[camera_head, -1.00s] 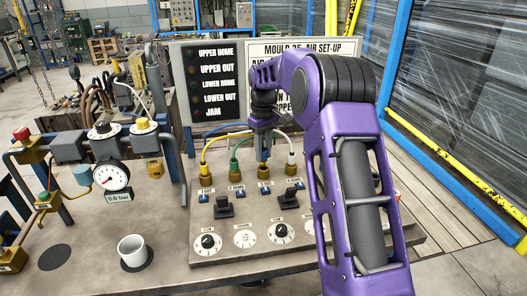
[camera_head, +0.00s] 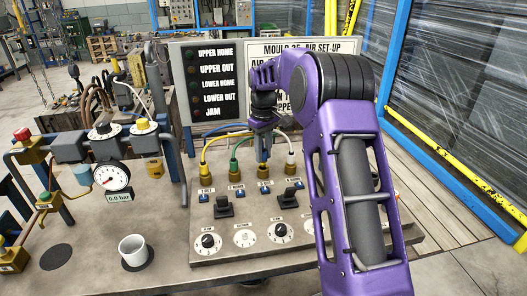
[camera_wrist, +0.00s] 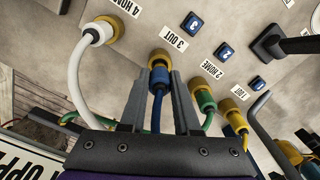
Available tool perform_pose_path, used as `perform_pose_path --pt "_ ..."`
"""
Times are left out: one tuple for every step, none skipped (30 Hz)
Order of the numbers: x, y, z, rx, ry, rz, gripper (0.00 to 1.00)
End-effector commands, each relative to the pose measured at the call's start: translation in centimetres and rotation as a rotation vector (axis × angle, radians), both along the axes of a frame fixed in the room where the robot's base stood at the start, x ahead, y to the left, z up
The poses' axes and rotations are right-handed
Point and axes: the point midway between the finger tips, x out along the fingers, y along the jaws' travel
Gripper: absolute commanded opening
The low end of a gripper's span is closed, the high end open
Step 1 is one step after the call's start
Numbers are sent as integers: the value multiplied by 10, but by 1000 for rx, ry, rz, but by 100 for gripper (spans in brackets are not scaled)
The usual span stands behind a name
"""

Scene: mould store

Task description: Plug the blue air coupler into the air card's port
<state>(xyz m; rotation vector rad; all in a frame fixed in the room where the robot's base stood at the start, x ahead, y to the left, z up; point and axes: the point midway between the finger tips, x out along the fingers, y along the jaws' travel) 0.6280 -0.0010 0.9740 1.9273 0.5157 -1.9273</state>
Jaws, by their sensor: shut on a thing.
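My gripper (camera_wrist: 159,104) is shut on the blue coupler (camera_wrist: 160,77), with one finger on each side of it. The blue hose (camera_wrist: 156,112) runs back between the fingers. The coupler's front end is at the brass port (camera_wrist: 160,57) beside the "3 OUT" label (camera_wrist: 173,35), in line with it and apparently touching; how deep it sits I cannot tell. In the head view my gripper (camera_head: 263,149) points down over that port (camera_head: 264,172) and hides the coupler. The air card (camera_head: 305,48) stands behind, partly covered by my arm; its port text is hidden.
White (camera_wrist: 98,33), green (camera_wrist: 204,100) and yellow (camera_wrist: 229,106) couplers sit at the neighbouring ports, close to my fingers. Black levers (camera_head: 223,207) and dials (camera_head: 207,241) are on the panel in front. A gauge (camera_head: 111,176) and a white mug (camera_head: 132,249) stand left.

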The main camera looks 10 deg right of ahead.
Motion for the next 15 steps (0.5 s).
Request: perform_pose_path --pt "0 0 0 0 0 0 0" --pt "0 0 0 0 0 0 0" --pt "0 0 0 0 0 0 0" --pt "0 0 0 0 0 0 0" --pt "0 0 0 0 0 0 0" --pt "0 0 0 0 0 0 0" --pt "0 0 0 0 0 0 0" --pt "0 0 0 0 0 0 0" --pt "0 0 0 0 0 0 0" --pt "0 0 -1 0 0 0 0" --pt "0 0 -1 0 0 0 0" --pt "0 0 -2 0 0 0 0" --pt "0 0 -3 0 0 0 0" --pt "0 0 -4 0 0 0 0" --pt "0 0 -5 0 0 0 0"
